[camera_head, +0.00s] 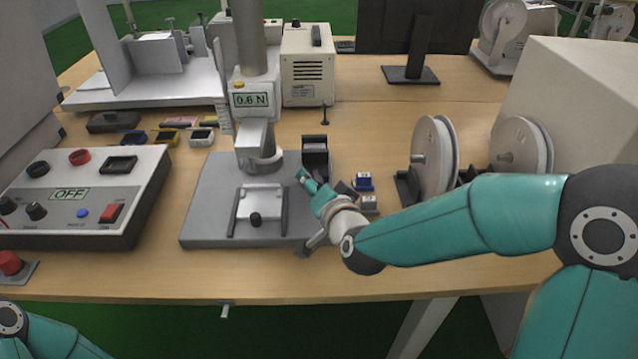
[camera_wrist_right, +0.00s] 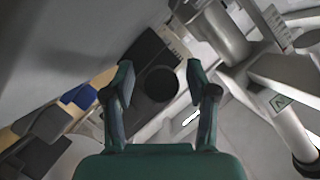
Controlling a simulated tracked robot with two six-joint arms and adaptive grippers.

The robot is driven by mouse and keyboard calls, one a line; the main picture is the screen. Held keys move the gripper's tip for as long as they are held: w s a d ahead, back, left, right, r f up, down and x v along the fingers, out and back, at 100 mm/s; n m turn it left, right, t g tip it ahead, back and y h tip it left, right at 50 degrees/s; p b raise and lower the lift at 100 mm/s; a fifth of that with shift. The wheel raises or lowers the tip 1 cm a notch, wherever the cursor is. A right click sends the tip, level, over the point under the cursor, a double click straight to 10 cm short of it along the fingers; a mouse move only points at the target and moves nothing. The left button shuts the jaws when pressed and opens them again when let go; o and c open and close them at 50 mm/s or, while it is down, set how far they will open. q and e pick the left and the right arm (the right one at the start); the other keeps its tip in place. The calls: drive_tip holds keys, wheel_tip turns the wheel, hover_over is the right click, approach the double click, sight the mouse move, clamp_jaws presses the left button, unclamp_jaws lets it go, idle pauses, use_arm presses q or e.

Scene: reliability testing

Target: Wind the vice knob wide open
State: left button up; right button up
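A small vice (camera_head: 262,201) with a pale flat top and dark side rails sits on the grey plate (camera_head: 205,215) of the force tester. A black knob (camera_head: 255,219) shows at its front. My right gripper (camera_head: 310,180) is low at the plate's right edge, beside a black holder (camera_head: 317,145). In the right wrist view its fingers (camera_wrist_right: 160,77) are apart, with a round black knob (camera_wrist_right: 160,85) in view between them. I cannot tell whether this is the front knob or whether a finger touches it. My left gripper is out of view; only part of my left arm shows.
The tester's column (camera_head: 250,50) with its "0.6 N" display rises behind the vice. Small blue and grey blocks (camera_head: 364,180) lie right of my right gripper. White reels (camera_head: 435,155) stand farther right. A control box (camera_head: 80,190) reading OFF is at left.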

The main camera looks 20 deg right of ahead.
clamp_jaws()
drive_tip(key=shift+d, duration=0.25)
drive_tip(key=shift+a, duration=0.2)
drive_tip(key=shift+s+f, duration=0.1)
drive_tip(key=shift+a+f+n+g+h+p, duration=0.15)
drive_tip(key=shift+n+g+h+p, duration=0.2)
drive_tip(key=shift+p, duration=0.3)
drive_tip(key=shift+n+p, duration=0.35)
drive_tip(key=shift+p, duration=0.05)
